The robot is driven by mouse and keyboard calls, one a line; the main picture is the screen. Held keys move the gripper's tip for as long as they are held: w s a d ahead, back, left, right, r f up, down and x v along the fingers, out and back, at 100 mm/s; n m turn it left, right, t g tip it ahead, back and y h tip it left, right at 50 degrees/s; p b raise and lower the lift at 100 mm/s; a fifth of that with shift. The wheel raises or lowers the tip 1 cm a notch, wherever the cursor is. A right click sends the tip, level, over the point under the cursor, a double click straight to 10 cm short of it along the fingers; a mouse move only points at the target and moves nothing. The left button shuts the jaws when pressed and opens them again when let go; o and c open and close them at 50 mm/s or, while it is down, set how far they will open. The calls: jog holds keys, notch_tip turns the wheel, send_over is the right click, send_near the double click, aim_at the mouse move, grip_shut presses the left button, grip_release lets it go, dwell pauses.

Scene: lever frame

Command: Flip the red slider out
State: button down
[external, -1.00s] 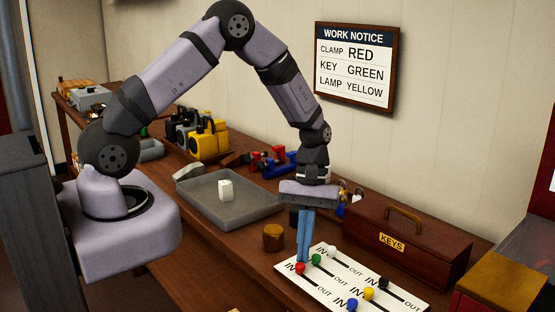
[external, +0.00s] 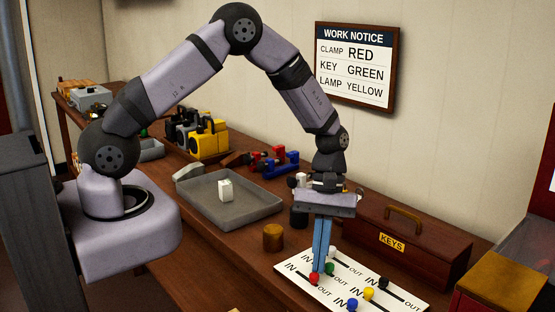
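The white slider panel (external: 392,300) lies on the bench at the lower right, with IN and OUT labels and several coloured knobs. The red slider (external: 314,279) sits partway along its slot, between its IN and OUT ends. The green slider (external: 329,268) beside it is also away from its IN end. My gripper (external: 318,270) points down with its blue fingers close together and looks shut. Its tips are at the red slider, between it and the green one. Whether they touch either knob is unclear.
A white knob (external: 333,252) is just behind the fingers. Blue (external: 352,304), yellow (external: 369,294) and black (external: 383,283) knobs are to the right. A wooden cylinder (external: 273,238), a grey tray (external: 258,215) and a KEYS box (external: 425,250) stand nearby. A work notice (external: 356,65) hangs behind.

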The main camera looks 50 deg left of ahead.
jog(key=shift+a, duration=0.5)
jog(key=a, duration=0.3)
jog(key=shift+a, duration=0.35)
jog(key=w+a+b, duration=0.2)
jog(key=w+b, duration=0.1)
jog(key=shift+w+a+f, duration=0.15)
jog(key=shift+a, duration=0.15)
jog(key=b+v, duration=0.2)
jog(key=v, duration=0.7)
jog(key=w+d+r+m+t+b, duration=0.1)
jog(key=w+d+m+t+b, duration=0.1)
jog(key=w+d+t+b, duration=0.45)
jog(key=w+d+r+m+t+b, duration=0.1)
jog(key=w+d+m+b, duration=0.2)
jog(key=d, duration=0.6)
jog(key=s+d+r+m+t+h+b, duration=0.3)
jog(key=d+r+b, duration=0.6)
jog(key=d, duration=0.6)
jog(key=shift+s+r+m+t+h, duration=0.25)
jog(key=shift+r+m+t+h, duration=0.15)
jog(key=shift+r+t+h, duration=0.7)
